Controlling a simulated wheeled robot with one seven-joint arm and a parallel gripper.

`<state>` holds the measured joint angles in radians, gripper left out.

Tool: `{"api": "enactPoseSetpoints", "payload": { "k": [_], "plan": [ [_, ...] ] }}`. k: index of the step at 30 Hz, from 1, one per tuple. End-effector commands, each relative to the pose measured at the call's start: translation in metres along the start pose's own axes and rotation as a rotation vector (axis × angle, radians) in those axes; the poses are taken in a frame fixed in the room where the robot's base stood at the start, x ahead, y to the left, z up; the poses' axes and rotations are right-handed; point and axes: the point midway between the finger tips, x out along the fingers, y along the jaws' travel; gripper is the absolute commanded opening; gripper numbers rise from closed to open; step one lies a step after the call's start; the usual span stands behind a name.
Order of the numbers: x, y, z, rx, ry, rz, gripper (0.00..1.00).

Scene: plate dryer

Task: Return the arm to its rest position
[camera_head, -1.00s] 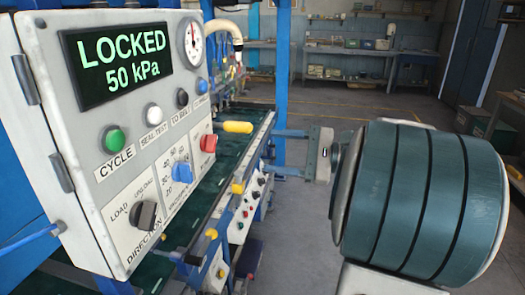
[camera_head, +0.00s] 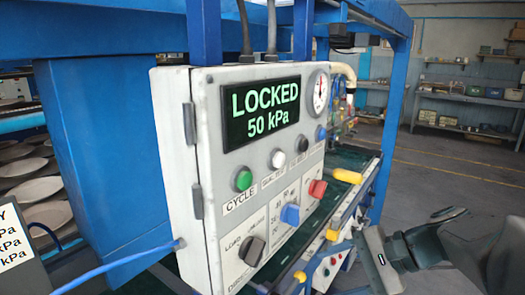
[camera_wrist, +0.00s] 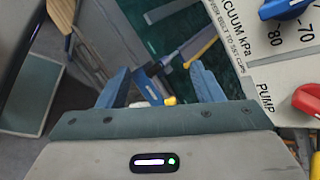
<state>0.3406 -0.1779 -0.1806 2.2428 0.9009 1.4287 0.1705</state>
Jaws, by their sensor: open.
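My gripper (camera_wrist: 160,78) shows in the wrist view with its two blue fingers spread apart and nothing between them. In the head view, part of my gripper and wrist is at the lower right, beside the control panel and apart from it. The fingertips are hard to make out there. The white control panel (camera_head: 208,222) reads LOCKED 50 kPa on its display (camera_head: 262,112). In the wrist view, its blue knob (camera_wrist: 284,8) and red knob (camera_wrist: 309,101) lie to the right of the fingers.
A blue frame (camera_head: 95,150) surrounds the panel. Pale plates (camera_head: 35,190) lie on racks at the left. A yellow-ended handle (camera_head: 347,176) sticks out right of the panel. Shelves (camera_head: 468,98) stand at the back right, with open floor (camera_head: 450,165) before them.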

Motion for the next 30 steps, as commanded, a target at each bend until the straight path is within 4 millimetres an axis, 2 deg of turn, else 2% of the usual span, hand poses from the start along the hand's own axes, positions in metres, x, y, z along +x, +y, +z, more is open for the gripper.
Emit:
{"api": "enactPoseSetpoints", "payload": {
  "k": [1, 4, 6, 10, 15, 18, 30],
  "plan": [
    [0.010, 0.013, 0.011, -0.074, 0.033, 0.103, 0.60],
    [0.023, 0.044, 0.019, -0.237, 0.113, 0.299, 0.60],
    [0.026, 0.062, 0.021, -0.371, 0.170, 0.428, 0.60],
    [0.024, 0.084, 0.019, -0.632, 0.271, 0.629, 0.60],
    [0.017, 0.090, 0.013, -0.901, 0.364, 0.791, 0.60],
    [0.015, 0.090, 0.012, -0.987, 0.392, 0.834, 0.60],
    [0.015, 0.090, 0.011, -1.014, 0.399, 0.849, 0.60]
  ]
}}
